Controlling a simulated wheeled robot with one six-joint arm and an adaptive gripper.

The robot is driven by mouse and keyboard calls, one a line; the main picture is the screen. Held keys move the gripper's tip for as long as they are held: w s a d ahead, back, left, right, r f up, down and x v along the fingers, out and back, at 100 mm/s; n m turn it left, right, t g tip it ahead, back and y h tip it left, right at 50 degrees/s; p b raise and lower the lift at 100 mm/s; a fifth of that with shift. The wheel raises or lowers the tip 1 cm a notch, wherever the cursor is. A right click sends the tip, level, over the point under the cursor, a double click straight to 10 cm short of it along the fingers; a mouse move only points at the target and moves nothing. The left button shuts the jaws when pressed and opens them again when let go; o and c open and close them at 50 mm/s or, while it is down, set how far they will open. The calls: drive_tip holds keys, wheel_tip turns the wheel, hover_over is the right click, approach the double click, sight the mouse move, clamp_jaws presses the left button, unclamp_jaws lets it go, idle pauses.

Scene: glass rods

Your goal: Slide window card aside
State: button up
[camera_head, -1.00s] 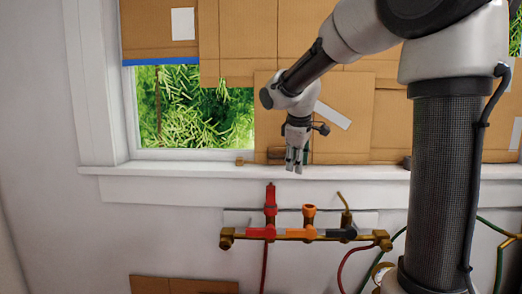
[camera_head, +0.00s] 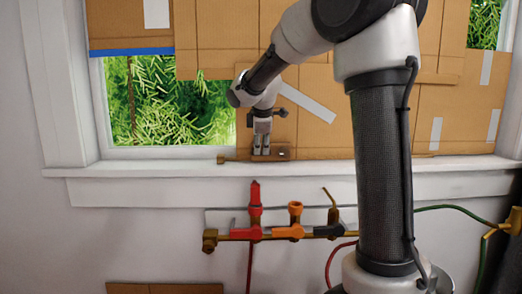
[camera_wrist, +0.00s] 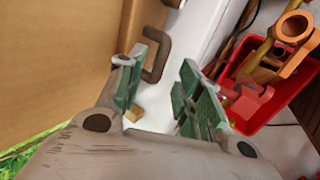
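The window card is a brown cardboard panel (camera_head: 318,130) with a slanted white strip. It stands on the sill beside the uncovered pane. A brown handle (camera_wrist: 163,45), bent like a bracket, shows near the card in the wrist view, where the card fills the left (camera_wrist: 60,60). My gripper (camera_head: 261,153) is in front of the card's lower left part, just above the sill. In the wrist view my gripper (camera_wrist: 160,75) is open, its green-padded fingers apart, with the handle ahead, closer to the left finger. I cannot tell whether a finger touches it.
The white sill (camera_head: 300,170) runs below the card. Under it is a pipe manifold with a red valve (camera_head: 255,205) and an orange valve (camera_head: 295,212). The wrist view shows a red tray (camera_wrist: 272,108) beneath the valves. Other cardboard panels (camera_head: 215,45) cover the window above.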

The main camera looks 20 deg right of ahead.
drive_tip(key=shift+x, duration=1.4)
clamp_jaws()
drive_tip(key=shift+s+d, duration=0.1)
drive_tip(key=s+d, duration=0.4)
drive_tip(key=d, duration=0.5)
drive_tip(key=s+d, duration=0.4)
drive_tip(key=d, duration=0.6)
drive_tip(key=s+d, duration=0.4)
drive_tip(key=d, duration=0.6)
drive_tip(key=shift+s+d, duration=0.15)
drive_tip(key=shift+d, duration=0.1)
